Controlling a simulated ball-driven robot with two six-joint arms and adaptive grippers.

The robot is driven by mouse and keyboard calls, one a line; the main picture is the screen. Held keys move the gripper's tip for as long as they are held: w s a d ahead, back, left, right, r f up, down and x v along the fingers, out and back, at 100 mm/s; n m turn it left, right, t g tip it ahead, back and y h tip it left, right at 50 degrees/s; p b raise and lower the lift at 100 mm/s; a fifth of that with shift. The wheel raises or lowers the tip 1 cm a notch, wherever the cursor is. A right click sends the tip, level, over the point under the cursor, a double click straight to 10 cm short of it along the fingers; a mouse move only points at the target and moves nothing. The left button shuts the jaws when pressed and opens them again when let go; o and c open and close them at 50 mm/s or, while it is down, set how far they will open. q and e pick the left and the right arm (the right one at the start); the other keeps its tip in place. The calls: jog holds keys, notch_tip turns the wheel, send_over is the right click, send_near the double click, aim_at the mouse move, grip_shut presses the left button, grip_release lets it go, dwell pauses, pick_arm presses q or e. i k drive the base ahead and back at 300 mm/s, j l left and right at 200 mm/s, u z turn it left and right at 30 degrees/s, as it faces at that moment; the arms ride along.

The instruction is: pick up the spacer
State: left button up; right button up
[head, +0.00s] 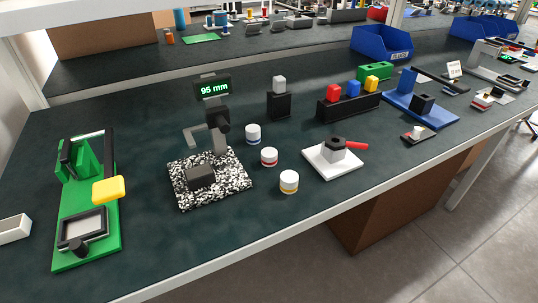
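No part here is labelled as the spacer, and I cannot tell for sure which one it is. Small candidate parts are a light grey block (279,83) upright in a black holder (279,105), and a dark grey block (200,177) on a black-and-white speckled plate (237,183). That plate carries a gauge whose display (213,88) reads 95 mm. A dark hexagonal part (335,145) sits on a white square plate (322,168), beside a red handle (356,146). Neither of my grippers is in view.
A green fixture (73,203) with a yellow pad (108,190) stands left. Three white jars (269,157) stand mid-bench. A black rack (333,107) holds red, blue and yellow blocks. A blue fixture (436,113) is right. The dark bench (140,240) is bare at front centre-left.

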aim_at(288, 180)
jog(key=l+u, duration=0.45)
jog(key=l, duration=0.25)
jog(key=l+u, duration=0.45)
jog(key=l, duration=0.3)
